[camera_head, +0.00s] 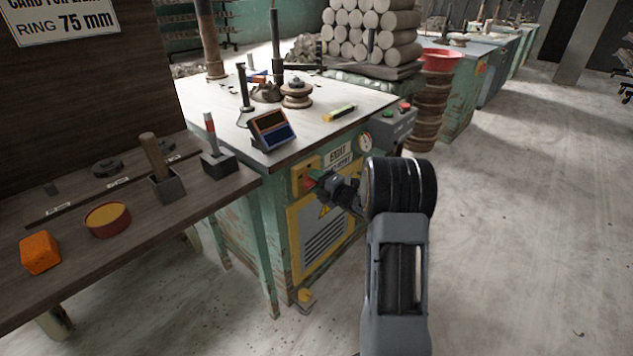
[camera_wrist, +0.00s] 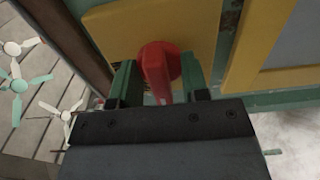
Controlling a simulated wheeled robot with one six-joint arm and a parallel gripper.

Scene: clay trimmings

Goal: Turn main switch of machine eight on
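The green machine (camera_head: 268,215) has a white top and a front plate (camera_head: 338,154) whose wording is too blurred to read surely. Its main switch is a red knob (camera_wrist: 157,70) on a yellow plate (camera_wrist: 110,30); in the head view the yellow plate (camera_head: 298,180) is partly behind my gripper. The knob's bar stands upright in the wrist view. My gripper (camera_wrist: 159,84) has one green finger on each side of the knob. Narrow gaps seem to show between fingers and knob, so it looks open around it. In the head view my gripper (camera_head: 318,186) is at the machine's front.
A wooden bench (camera_head: 210,195) with an orange block (camera_head: 40,252), a round tin (camera_head: 108,219) and tool holders stands close at left. A gauge (camera_head: 365,141) and a grey button box (camera_head: 396,122) are on the machine's right. The floor at right is clear.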

